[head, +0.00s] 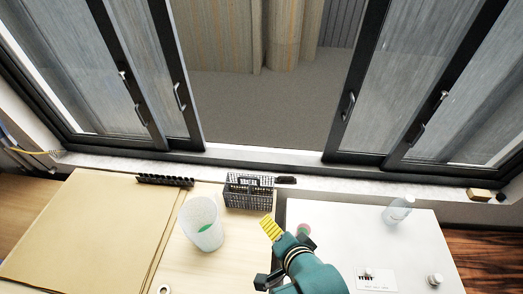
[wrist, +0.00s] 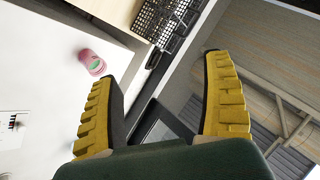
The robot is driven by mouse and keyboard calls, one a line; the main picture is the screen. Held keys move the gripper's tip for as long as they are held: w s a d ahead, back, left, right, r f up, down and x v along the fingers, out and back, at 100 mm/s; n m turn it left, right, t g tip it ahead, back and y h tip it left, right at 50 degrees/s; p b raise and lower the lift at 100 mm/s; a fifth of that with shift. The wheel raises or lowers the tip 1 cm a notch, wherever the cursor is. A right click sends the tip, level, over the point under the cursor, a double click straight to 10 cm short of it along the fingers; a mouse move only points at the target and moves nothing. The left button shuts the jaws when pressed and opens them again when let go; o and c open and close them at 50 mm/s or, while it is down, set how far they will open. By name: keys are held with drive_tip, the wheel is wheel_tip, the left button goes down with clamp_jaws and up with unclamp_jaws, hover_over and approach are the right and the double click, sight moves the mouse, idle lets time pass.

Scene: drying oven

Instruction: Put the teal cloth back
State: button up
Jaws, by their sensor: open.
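I cannot make out a teal cloth for certain in either view. A small green patch (head: 206,228) shows inside a translucent white bin (head: 203,238) left of my gripper; I cannot tell what it is. My gripper (head: 270,228) is up over the counter, right of the bin and in front of the black basket. In the wrist view my gripper (wrist: 164,70) has its two yellow ribbed fingers spread apart with nothing between them. My teal arm covers part of the counter in the head view.
A black mesh basket (head: 248,192) and a black rack (head: 165,181) stand near the windowsill. A pink round item (wrist: 91,62) lies on the white surface (head: 340,222). A clear bottle (head: 397,210) and small white jar (head: 435,280) stand right. Tan boards (head: 90,230) lie left.

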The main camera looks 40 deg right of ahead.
drive_tip(key=w+a+r+n+t, duration=0.3)
drive_tip(key=w+r+n, duration=0.1)
drive_tip(key=r, duration=0.5)
drive_tip(key=w+a+r+n+t, duration=0.3)
drive_tip(key=r+t, duration=0.1)
drive_tip(key=r, duration=0.5)
drive_tip(key=s+a+r+n+t+y+p, duration=0.1)
drive_tip(key=a+r+n+t+p, duration=0.1)
drive_tip(key=r, duration=1)
drive_tip(key=s+a+r+n+t+y+p, duration=0.1)
drive_tip(key=a+r+n+t, duration=0.3)
drive_tip(key=r, duration=0.8)
drive_tip(key=a+n, duration=0.2)
drive_tip(key=shift+s+a+n+t+y+p, duration=0.2)
drive_tip(key=shift+s+n+t+y+p, duration=0.1)
drive_tip(key=shift+n+t+y+p, duration=0.1)
